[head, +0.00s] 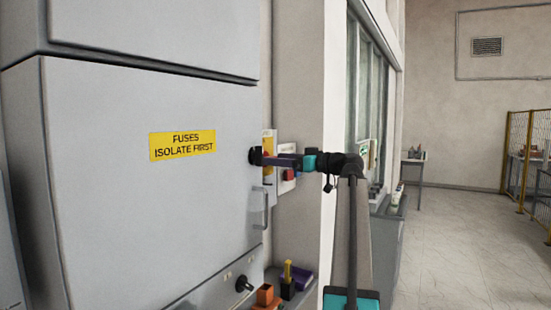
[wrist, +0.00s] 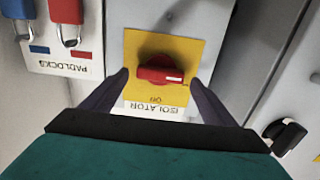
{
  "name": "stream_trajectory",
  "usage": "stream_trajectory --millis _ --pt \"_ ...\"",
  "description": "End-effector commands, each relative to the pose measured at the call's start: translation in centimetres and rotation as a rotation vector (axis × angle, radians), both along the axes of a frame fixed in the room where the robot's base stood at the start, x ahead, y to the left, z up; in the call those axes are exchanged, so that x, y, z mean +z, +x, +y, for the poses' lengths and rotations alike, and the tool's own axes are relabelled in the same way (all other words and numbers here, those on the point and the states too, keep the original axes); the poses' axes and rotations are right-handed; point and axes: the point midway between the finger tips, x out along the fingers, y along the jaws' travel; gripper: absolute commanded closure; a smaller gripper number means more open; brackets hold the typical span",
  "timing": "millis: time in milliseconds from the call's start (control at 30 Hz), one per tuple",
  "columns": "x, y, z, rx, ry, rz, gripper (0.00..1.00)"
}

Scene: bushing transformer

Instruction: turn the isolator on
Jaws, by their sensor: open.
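The isolator (wrist: 160,74) is a red rotary knob on a yellow plate (wrist: 137,42), seen upside down in the wrist view. Its bar lies roughly level in the picture, with a white mark at its right end. My gripper (wrist: 158,80) is open, one dark finger on each side of the knob, with gaps visible; nothing is held. In the head view my gripper (head: 282,160) reaches left toward the plate's edge (head: 267,142); the knob is largely hidden there.
A padlock board (wrist: 62,68) with red and blue padlocks hangs beside the isolator. A black knob (wrist: 285,135) is on the other side. The grey cabinet (head: 130,210) has a handle (head: 260,212) and a yellow FUSES ISOLATE FIRST sign (head: 182,145). Open floor (head: 460,240) lies to the right.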

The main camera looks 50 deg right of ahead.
Motion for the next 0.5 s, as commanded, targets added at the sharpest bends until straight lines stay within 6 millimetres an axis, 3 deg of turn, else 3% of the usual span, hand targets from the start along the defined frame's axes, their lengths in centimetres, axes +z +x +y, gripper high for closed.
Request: stream_trajectory --millis 433,500 --pt "-0.04 0.80 0.22 0.000 0.000 0.000 0.20" --pt "-0.04 0.81 0.23 0.000 0.000 0.000 0.32"
